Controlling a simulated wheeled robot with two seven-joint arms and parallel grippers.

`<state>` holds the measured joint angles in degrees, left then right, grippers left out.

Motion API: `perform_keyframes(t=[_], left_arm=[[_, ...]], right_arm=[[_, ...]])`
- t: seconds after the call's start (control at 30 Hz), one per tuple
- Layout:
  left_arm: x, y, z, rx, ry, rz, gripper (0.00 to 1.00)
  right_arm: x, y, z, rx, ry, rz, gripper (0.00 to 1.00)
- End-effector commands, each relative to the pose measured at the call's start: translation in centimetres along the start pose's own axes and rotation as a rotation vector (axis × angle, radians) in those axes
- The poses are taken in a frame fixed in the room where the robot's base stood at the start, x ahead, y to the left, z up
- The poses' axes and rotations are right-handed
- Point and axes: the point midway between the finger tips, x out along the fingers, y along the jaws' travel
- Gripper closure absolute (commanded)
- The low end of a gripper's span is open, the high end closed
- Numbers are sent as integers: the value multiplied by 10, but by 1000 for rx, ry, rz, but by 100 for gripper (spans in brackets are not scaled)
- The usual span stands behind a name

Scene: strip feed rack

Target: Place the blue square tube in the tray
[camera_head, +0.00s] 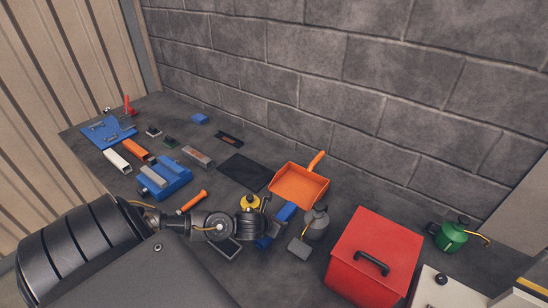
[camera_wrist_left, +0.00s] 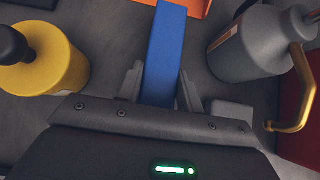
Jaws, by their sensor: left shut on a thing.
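The blue square tube (camera_head: 286,211) is held in my left gripper (camera_head: 267,227), near the middle of the bench. In the left wrist view the tube (camera_wrist_left: 166,48) lies between the two fingers of the left gripper (camera_wrist_left: 160,82) and extends away from it. The fingers are shut on it. Its near end is hidden by the gripper body. I cannot tell whether the tube touches the bench. My right gripper is not in view.
An orange dustpan (camera_head: 297,186) lies just beyond the tube. A grey can (camera_head: 317,223) stands close right, a yellow can (camera_head: 249,203) close left. A red box (camera_head: 372,255) is further right. A blue holder (camera_head: 165,178) and orange-handled tool (camera_head: 194,201) lie left. A black mat (camera_head: 245,172) is clear.

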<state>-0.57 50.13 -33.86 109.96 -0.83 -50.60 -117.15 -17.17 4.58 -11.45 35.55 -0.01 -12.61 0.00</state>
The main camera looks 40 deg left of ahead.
Motion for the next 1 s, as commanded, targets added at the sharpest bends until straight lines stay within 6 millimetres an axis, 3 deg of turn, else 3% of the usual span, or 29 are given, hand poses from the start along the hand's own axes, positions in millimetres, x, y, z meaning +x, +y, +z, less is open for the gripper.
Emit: perform_keyframes(t=[0.37, 0.63, 0.9, 1.0], left_arm=[[-32, -3, 28, 1, -3, -4, 100], [-96, -24, 34, 1, -1, -5, 100], [-135, -46, 9, -10, -1, -8, 100], [-153, -51, 4, -11, 6, 0, 100]], right_arm=[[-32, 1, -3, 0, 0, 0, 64], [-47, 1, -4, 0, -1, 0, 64], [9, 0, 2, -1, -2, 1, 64], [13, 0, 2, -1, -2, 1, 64]])
